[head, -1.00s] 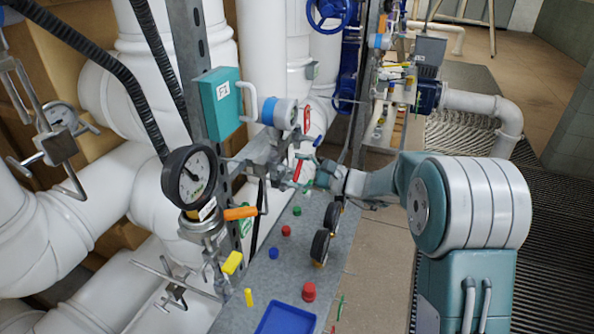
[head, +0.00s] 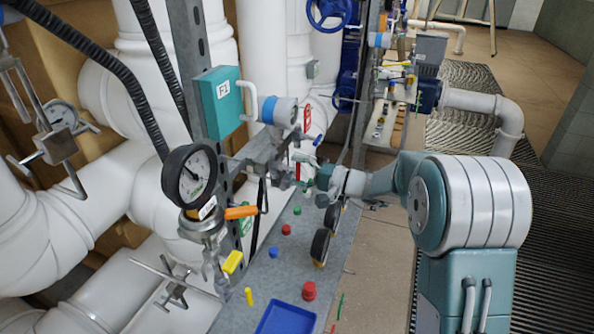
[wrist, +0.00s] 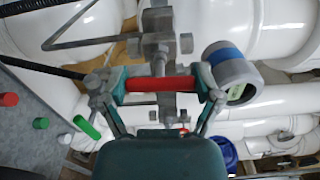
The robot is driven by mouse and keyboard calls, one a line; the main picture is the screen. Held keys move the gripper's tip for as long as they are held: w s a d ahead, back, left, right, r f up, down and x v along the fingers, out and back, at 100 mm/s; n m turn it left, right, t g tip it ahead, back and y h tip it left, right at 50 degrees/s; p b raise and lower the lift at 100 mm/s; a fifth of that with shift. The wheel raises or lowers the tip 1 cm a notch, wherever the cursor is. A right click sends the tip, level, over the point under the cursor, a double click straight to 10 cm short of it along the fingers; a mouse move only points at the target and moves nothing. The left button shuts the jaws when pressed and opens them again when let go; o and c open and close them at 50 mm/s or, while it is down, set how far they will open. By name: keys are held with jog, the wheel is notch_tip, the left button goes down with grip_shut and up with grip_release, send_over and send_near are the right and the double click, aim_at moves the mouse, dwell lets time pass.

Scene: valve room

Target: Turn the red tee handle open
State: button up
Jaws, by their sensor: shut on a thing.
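The red tee handle (wrist: 150,84) lies straight across the middle of the wrist view, in front of a grey metal valve body. My gripper (wrist: 163,86) is shut on it, one finger at each end of the red bar. In the head view the red handle (head: 298,171) shows small, below the grey fittings. My gripper (head: 308,184) reaches it from the right there, and its fingers are partly hard to make out.
A blue-banded gauge (wrist: 231,73) sits close right of the handle. A black dial gauge (head: 190,177) and an orange lever (head: 240,212) stand left. The grey bench (head: 258,294) holds coloured knobs and a blue tray (head: 286,318).

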jog(key=shift+s+f+n, duration=0.1)
jog(key=shift+f+n, duration=0.25)
jog(key=shift+n, duration=0.05)
jog(key=o, duration=0.9)
jog(key=shift+a, duration=0.1)
jog(key=shift+r, duration=0.15)
jog(key=shift+d, duration=0.35)
jog(key=v, duration=1.1)
jog(key=shift+s+d, duration=0.1)
jog(key=shift+d, duration=0.1)
